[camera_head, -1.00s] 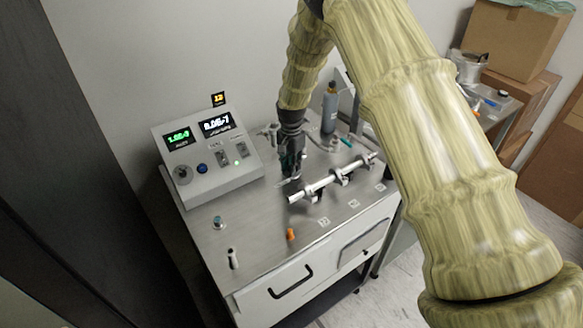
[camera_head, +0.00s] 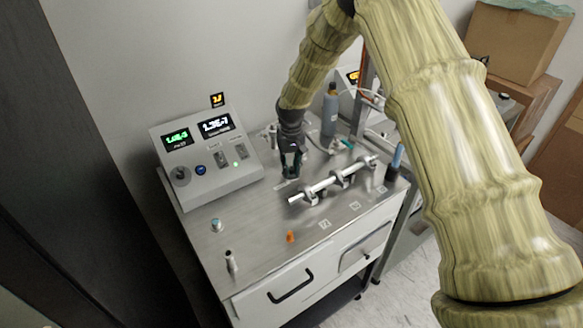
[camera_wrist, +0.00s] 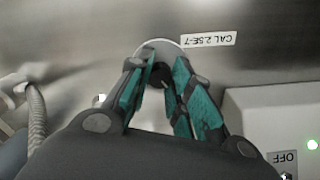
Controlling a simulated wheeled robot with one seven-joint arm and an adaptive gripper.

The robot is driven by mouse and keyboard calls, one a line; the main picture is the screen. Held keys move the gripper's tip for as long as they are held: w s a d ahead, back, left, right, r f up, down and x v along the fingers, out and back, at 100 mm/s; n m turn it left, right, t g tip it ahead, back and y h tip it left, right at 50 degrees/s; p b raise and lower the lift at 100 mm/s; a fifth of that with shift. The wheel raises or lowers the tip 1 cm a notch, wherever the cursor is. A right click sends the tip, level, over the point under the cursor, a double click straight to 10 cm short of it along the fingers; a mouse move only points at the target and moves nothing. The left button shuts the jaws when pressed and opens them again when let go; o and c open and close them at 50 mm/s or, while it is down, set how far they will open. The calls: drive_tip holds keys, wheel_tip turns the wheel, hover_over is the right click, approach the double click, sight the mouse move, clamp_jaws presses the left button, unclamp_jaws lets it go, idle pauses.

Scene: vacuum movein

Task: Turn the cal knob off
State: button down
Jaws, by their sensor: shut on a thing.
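The cal knob (camera_wrist: 166,74) shows in the wrist view as a small dark knob on a pale round base. A label reading "CAL 2.5E-7" (camera_wrist: 208,41) lies upside down beside it on the metal top. My gripper (camera_wrist: 164,66) has its teal-padded fingers on either side of the knob, shut on it. In the head view my gripper (camera_head: 291,174) points down at the bench top, behind the silver tube. There the fingers hide the knob. Its turn angle cannot be told.
A grey control box (camera_head: 205,165) with two lit displays stands left of my gripper. A silver tube on clamps (camera_head: 325,185) lies close in front. A grey bottle (camera_head: 330,112) stands behind to the right. An orange cap (camera_head: 291,237) sits near the front edge.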

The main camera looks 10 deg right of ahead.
sight(291, 167)
drive_tip(key=shift+w+r+n, duration=0.2)
drive_tip(key=shift+n, duration=0.35)
drive_tip(key=shift+w+r+n, duration=0.15)
drive_tip(key=shift+n, duration=0.4)
drive_tip(key=c, duration=1.3)
unclamp_jaws()
drive_tip(key=shift+o, duration=0.2)
drive_tip(key=shift+s+f, duration=0.2)
wheel_tip(291, 167, up, 12)
